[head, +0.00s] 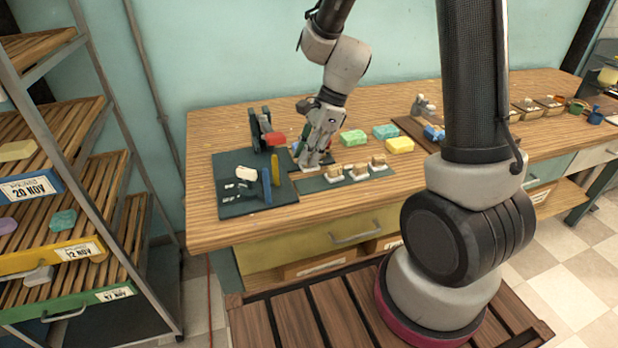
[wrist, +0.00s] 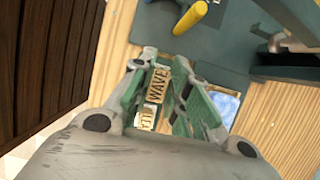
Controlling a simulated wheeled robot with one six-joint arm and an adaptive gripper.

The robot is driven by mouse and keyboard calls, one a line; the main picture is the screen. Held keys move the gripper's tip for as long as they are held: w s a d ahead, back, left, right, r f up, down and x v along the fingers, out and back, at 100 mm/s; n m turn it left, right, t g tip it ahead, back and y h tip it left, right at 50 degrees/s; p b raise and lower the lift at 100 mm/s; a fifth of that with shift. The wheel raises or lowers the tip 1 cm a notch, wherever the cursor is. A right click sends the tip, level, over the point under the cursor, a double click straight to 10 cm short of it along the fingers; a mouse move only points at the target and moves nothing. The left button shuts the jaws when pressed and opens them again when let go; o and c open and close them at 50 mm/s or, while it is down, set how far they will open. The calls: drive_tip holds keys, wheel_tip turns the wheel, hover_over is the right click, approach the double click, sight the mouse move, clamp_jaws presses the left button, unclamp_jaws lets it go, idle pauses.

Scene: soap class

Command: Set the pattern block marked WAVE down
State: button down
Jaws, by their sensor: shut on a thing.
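My gripper (head: 311,163) is low over the workbench, at the left end of a dark green mat (head: 312,184). In the wrist view my gripper (wrist: 158,75) is shut on a small block marked WAVE (wrist: 158,85), upright between its green-tipped fingers. A second label (wrist: 148,117), partly hidden, shows just below it. Three small wooden-topped blocks (head: 357,171) stand in a row on the mat, right of my gripper. Whether the held block touches the surface beneath cannot be told.
A dark board (head: 228,171) with yellow and blue handled pieces lies left of my gripper. Green soaps (head: 353,138) and a yellow soap (head: 400,145) lie to the right. The bench's front edge (head: 300,222) is bare.

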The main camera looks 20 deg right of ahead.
sight(308, 170)
drive_tip(key=shift+f, duration=2.75)
drive_tip(key=shift+f, duration=0.1)
drive_tip(key=c, duration=1.4)
unclamp_jaws()
drive_tip(key=shift+o, duration=0.2)
drive_tip(key=v, duration=1.1)
drive_tip(key=s+d+r+n+t+h, duration=0.2)
drive_tip(key=s+d+r+n, duration=0.3)
drive_tip(key=s+r+n, duration=0.2)
drive_tip(key=s+d+r+n+t+h, duration=0.2)
drive_tip(key=s+d+r+n, duration=0.4)
drive_tip(key=s+n, duration=0.5)
drive_tip(key=shift+s+v, duration=0.2)
drive_tip(key=shift+v, duration=0.8)
drive_tip(key=shift+f, duration=0.1)
